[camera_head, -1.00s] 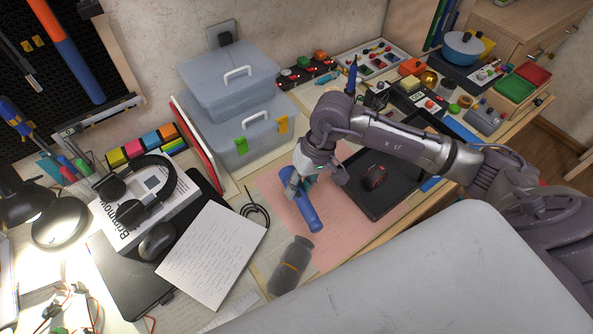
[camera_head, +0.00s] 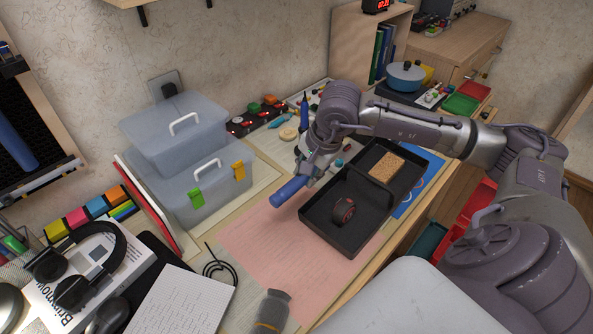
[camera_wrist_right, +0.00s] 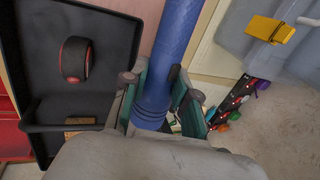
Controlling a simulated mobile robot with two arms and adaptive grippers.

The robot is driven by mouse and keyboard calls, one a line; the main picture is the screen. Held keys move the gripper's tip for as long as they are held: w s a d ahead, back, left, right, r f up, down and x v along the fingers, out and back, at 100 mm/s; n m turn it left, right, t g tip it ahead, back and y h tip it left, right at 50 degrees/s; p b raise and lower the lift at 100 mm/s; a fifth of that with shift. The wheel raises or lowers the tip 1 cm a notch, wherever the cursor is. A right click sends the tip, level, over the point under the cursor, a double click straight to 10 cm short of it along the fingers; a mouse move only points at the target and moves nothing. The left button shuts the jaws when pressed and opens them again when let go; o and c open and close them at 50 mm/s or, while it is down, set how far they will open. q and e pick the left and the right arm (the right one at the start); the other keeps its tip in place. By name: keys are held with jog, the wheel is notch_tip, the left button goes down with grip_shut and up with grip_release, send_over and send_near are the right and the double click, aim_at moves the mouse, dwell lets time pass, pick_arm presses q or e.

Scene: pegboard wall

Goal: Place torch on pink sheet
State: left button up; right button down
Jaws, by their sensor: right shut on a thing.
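The blue torch (camera_head: 289,191) is in my right gripper (camera_head: 308,178), near the back edge of the pink sheet. My right gripper is shut around it. In the right wrist view the torch (camera_wrist_right: 177,55) runs up between the two fingers (camera_wrist_right: 160,105). The gripper hides part of it in the head view, and its height above the table is hard to tell. The pink sheet (camera_head: 270,238) lies flat on the desk, with its right part under a black tray. My left gripper is not in view.
The black tray (camera_head: 322,236) holds a dark red-ringed roll (camera_head: 343,211) and a cork block (camera_head: 387,167). Stacked clear boxes (camera_head: 195,188) stand left of the sheet. A grey bottle (camera_head: 271,310) lies at its front. The sheet's middle is clear.

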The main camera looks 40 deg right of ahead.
jog(key=p, duration=0.2)
send_over(260, 222)
jog(key=s, duration=0.1)
notch_tip(260, 222, down, 7)
jog(key=shift+s+r, duration=0.1)
jog(key=shift+r, duration=0.05)
notch_tip(260, 222, down, 4)
jog(key=shift+r+p, duration=0.1)
jog(key=shift+p, duration=0.4)
jog(key=shift+f, duration=0.25)
jog(key=c, duration=0.9)
grip_release()
jog(key=shift+r, duration=0.1)
